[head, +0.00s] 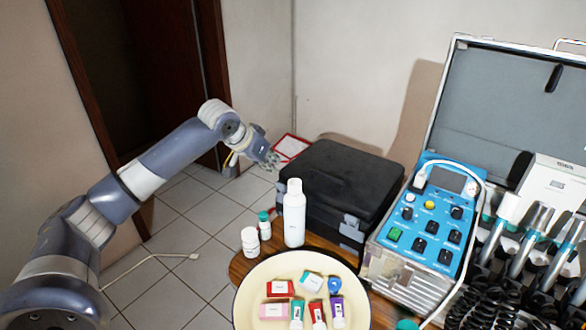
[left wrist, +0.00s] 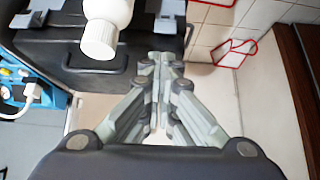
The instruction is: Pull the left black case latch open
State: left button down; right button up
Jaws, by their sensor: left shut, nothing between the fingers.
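The black case (head: 335,175) stands closed on the wooden table, behind the white bottle (head: 294,213). Its left latch is a grey piece near the top edge of the left wrist view (left wrist: 167,12). The right latch (head: 350,224) shows on the case front in the head view. My left gripper (head: 269,160) is at the left end of the case in the head view. In the left wrist view its fingers (left wrist: 164,60) are together and empty, pointing toward the left latch, with a small gap in the picture. My right gripper is not in view.
Small white bottles (head: 250,241) stand at the table's left edge. A cream tray (head: 250,290) with several small boxes and tubes is in front. A blue control unit (head: 430,215) and an open grey case (head: 490,90) stand at the right.

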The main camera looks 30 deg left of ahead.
pick_arm(q)
send_near(288, 177)
jog(key=x, duration=0.3)
jog(key=p+x, duration=0.1)
jog(key=x, duration=0.2)
jog(key=shift+w+f, duration=0.35)
jog(key=shift+f, duration=0.15)
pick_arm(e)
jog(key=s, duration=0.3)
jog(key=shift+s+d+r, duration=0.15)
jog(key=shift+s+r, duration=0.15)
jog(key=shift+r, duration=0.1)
